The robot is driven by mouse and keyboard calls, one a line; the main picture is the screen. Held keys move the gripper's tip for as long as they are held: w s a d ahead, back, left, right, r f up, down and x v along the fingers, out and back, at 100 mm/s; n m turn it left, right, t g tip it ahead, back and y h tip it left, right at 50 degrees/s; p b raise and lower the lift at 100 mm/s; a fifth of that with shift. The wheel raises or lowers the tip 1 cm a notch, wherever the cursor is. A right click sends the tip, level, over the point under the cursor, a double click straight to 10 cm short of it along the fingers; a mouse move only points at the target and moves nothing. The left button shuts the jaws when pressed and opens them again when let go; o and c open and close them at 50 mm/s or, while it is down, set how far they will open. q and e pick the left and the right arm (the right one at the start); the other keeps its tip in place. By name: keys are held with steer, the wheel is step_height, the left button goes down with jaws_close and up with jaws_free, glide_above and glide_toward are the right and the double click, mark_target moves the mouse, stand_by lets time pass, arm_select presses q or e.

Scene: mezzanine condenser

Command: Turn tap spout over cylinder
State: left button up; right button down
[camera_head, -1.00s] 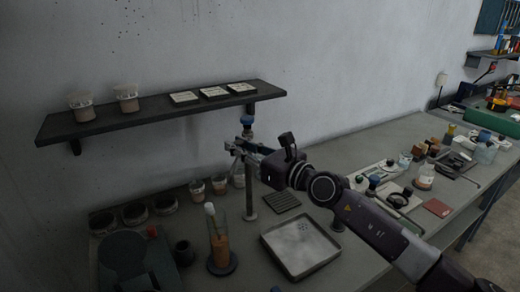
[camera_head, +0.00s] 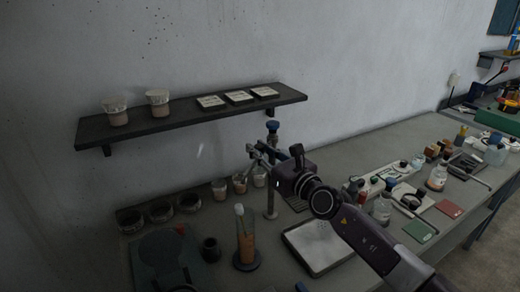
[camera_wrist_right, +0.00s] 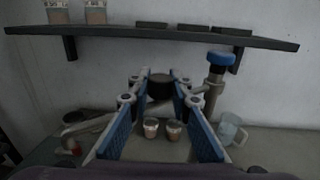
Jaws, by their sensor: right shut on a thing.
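The tap is a grey post (camera_head: 270,200) with a blue knob (camera_head: 272,127) on top, standing at the back of the bench. In the right wrist view, the blue knob (camera_wrist_right: 221,57) is right of the fingers. My right gripper (camera_head: 256,150) is at the tap's upper part, below the knob, shut on what appears to be the tap spout; the contact is partly hidden. In the wrist view, a dark piece (camera_wrist_right: 160,85) shows between the blue-padded fingertips. The cylinder (camera_head: 245,238), clear with orange-brown contents, stands upright on a dark base, in front of and left of the post.
A wall shelf (camera_head: 190,122) with two jars and flat trays hangs behind and above. Several small cups (camera_head: 240,183) stand behind the cylinder. A white tray (camera_head: 320,246) lies right of it, and a dark cup (camera_head: 210,248) left. Bottles and tools crowd the bench's right.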

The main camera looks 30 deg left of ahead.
steer(key=c, duration=1.7)
jaws_free()
steer(key=shift+c, duration=0.2)
steer(key=shift+s+d, duration=0.4)
steer(key=shift+d, duration=0.05)
steer(key=shift+s+d, duration=0.15)
steer(key=shift+d, duration=0.55)
steer(key=shift+v, duration=2.5)
